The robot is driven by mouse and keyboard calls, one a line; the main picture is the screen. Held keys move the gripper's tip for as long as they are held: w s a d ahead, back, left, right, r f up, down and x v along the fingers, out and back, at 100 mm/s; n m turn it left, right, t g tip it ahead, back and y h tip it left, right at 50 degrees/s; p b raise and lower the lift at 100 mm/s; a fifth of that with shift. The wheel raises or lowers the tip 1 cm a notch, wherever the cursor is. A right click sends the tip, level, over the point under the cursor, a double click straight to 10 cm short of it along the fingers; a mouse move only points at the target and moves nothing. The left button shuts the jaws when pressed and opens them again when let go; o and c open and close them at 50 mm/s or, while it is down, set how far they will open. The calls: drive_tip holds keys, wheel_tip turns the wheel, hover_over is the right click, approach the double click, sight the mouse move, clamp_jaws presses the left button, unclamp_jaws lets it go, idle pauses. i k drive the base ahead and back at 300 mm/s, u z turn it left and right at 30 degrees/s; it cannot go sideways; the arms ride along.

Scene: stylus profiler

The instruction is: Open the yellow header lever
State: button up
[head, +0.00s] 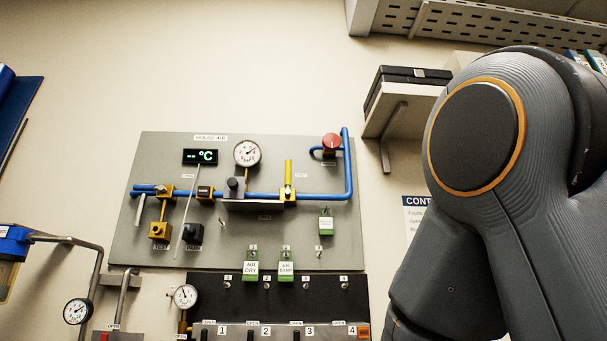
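A yellow lever (289,172) stands upright on a yellow valve body in the head view, at right angles to the horizontal blue pipe (325,197). A small label (301,175) sits to its right, too small to read. The pipe and lever are on a grey wall panel marked "HOUSE AIR" (210,138). My gripper is out of view; only thick grey links of my arm show at the right, well apart from the lever.
The panel also bears a pressure gauge (247,153), a red knob (332,141), green tags (286,265) and a yellow block (160,231). A black panel (300,292) lies below. A wall shelf (404,107) juts out at upper right, near my arm.

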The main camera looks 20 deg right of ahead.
sight(287, 162)
drive_tip(key=k, duration=1.2)
drive_tip(key=u, duration=0.7)
drive_tip(key=i, duration=1.55)
drive_tip(key=z, duration=0.6)
